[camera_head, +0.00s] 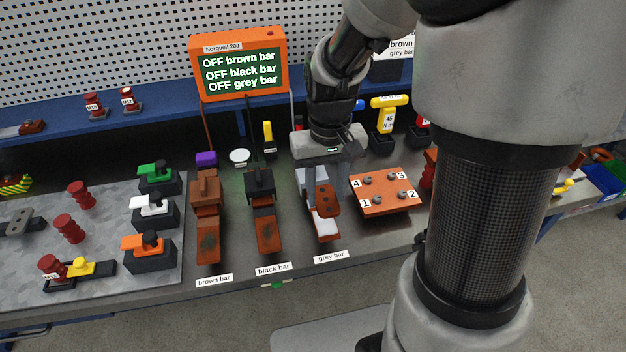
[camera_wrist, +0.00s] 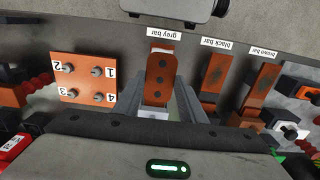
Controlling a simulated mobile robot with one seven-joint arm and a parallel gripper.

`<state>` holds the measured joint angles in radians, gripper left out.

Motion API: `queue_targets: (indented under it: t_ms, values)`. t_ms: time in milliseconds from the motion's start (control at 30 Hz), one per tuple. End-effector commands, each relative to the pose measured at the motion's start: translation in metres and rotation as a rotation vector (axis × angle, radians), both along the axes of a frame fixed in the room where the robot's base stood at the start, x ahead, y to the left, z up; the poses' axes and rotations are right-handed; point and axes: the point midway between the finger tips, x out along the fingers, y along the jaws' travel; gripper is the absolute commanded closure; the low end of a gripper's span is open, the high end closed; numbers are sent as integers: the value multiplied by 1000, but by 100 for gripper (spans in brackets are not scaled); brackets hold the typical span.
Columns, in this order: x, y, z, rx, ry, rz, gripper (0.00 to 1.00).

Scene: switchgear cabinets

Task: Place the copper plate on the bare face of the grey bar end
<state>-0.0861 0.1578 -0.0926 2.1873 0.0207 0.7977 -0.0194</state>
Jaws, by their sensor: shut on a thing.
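The copper plate (camera_head: 327,199) is a dark orange strip with a few dark holes. My gripper (camera_head: 321,183) is shut on it, and in the wrist view the plate (camera_wrist: 158,72) shows between the two fingers (camera_wrist: 160,100). The plate is above the grey bar end (camera_head: 325,225), which lies behind its "grey bar" label. A pale face and a copper front edge of the bar end show around the plate. In the wrist view a strip of the bar end (camera_wrist: 162,46) shows beyond the plate. I cannot tell whether the plate touches the bar.
The black bar (camera_head: 268,232) and brown bar (camera_head: 211,240) stand to the left. A copper board (camera_head: 384,193) with numbered bolts is close on the right. An orange display (camera_head: 239,68) behind reads OFF for all three bars.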

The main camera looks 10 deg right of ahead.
Motion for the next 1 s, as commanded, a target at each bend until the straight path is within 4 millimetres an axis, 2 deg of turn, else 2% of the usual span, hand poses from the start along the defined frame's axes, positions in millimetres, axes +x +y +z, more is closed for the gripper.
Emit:
queue_targets:
  t_ms: [33,100,233,467,900,933,1000]
  values:
    - [-1,0,-11,0,3,0,96]
    - [0,0,-20,-1,2,0,96]
    - [0,0,-31,0,0,0,96]
    - [0,0,-62,0,1,0,96]
    - [0,0,-70,0,-2,0,96]
    - [0,0,-69,0,-1,0,58]
    - [0,0,-68,0,-1,0,46]
